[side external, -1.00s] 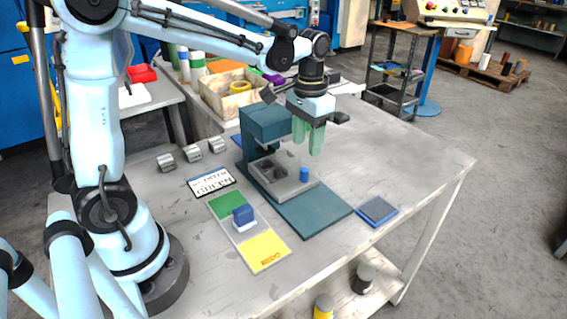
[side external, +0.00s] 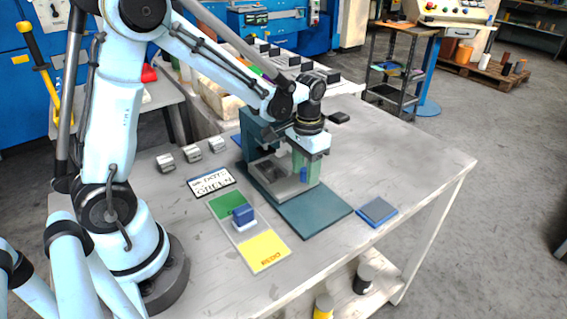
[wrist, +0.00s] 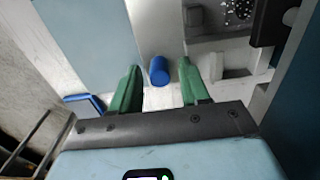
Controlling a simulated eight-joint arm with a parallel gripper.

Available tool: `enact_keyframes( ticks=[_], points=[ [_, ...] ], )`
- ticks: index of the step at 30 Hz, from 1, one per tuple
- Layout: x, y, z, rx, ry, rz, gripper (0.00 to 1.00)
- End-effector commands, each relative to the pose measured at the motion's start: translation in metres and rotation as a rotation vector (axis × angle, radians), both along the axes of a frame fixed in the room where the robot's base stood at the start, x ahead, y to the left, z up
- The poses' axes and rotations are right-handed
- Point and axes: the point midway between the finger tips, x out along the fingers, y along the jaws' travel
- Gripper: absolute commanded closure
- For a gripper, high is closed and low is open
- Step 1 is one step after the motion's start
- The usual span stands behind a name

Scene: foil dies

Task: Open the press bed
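The grey press bed (side external: 286,190) sits at the base of the teal press (side external: 262,125), with a dark square recess in it. A blue knob (side external: 303,175) stands at the bed's near right end; it also shows in the wrist view (wrist: 159,71). My gripper (side external: 305,168) is open, pointing down, with its green fingers lowered to the knob. In the wrist view my gripper (wrist: 159,83) has one finger on each side of the knob, with a gap on both sides. Part of the bed (wrist: 207,50) shows at upper right there.
A green and yellow board (side external: 265,250) with a blue-handled block (side external: 243,216) lies in front of the press. A lettered card (side external: 211,182), several small metal blocks (side external: 192,153) and a dark blue-edged pad (side external: 377,211) lie around it.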

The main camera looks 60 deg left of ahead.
Motion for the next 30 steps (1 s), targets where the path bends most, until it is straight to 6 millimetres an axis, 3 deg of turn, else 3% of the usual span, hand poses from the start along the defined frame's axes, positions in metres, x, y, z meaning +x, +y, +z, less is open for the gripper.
enact_keyframes(
  ticks=[1,9,17,20,30],
  points=[
    [0.000,0.000,0.000,0.000,0.000,0.000,0.63],
    [0.000,0.000,0.000,0.000,0.000,0.000,1.00],
    [0.000,-0.001,0.000,0.000,0.000,-0.001,1.00],
    [0.001,-0.011,0.000,0.000,0.000,-0.005,1.00],
    [0.001,-0.092,0.000,-0.001,-0.001,-0.007,1.00]
  ],
)
